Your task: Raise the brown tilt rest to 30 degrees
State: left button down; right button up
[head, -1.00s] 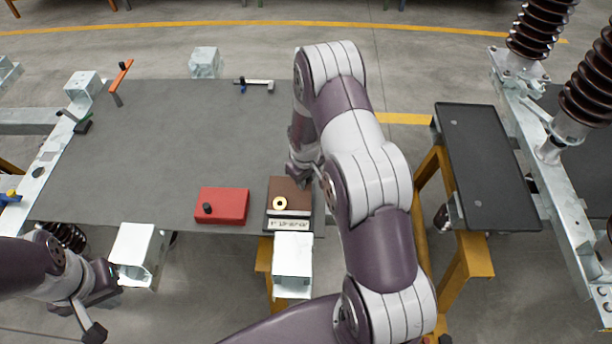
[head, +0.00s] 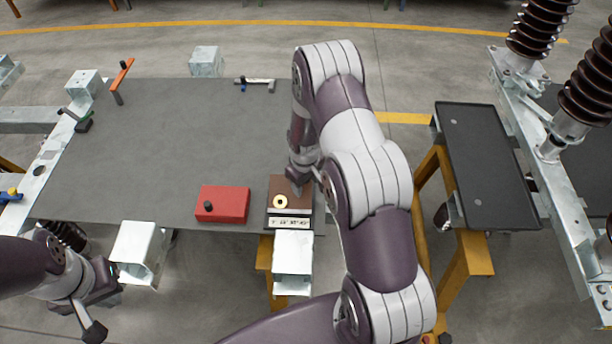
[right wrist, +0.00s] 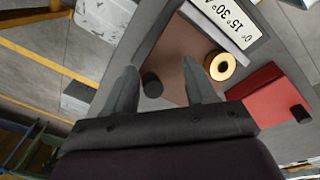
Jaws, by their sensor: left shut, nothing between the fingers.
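The brown tilt rest (head: 279,187) lies at the near edge of the grey table, left of my right forearm. It looks about flat; its exact angle cannot be read. It carries a brass ring (head: 280,202), and a white angle scale (head: 290,222) is on its near side. The right wrist view shows the rest (right wrist: 178,62), the ring (right wrist: 222,67) and the scale (right wrist: 225,20). My right gripper (right wrist: 160,80) is open, its fingers apart on either side of a black knob (right wrist: 152,86) at the rest. My left gripper (head: 94,331) is shut and empty at the lower left.
A red block (head: 228,203) with a black knob sits left of the rest. The table (head: 170,150) is clear in its middle. White square posts (head: 293,262) stand at the near edge. A dark tray table (head: 485,165) stands at the right.

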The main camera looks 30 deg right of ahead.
jog(key=shift+a, duration=0.1)
jog(key=shift+d+r, duration=0.15)
jog(key=shift+d, duration=0.05)
jog(key=shift+w, duration=0.15)
jog(key=shift+r, duration=0.15)
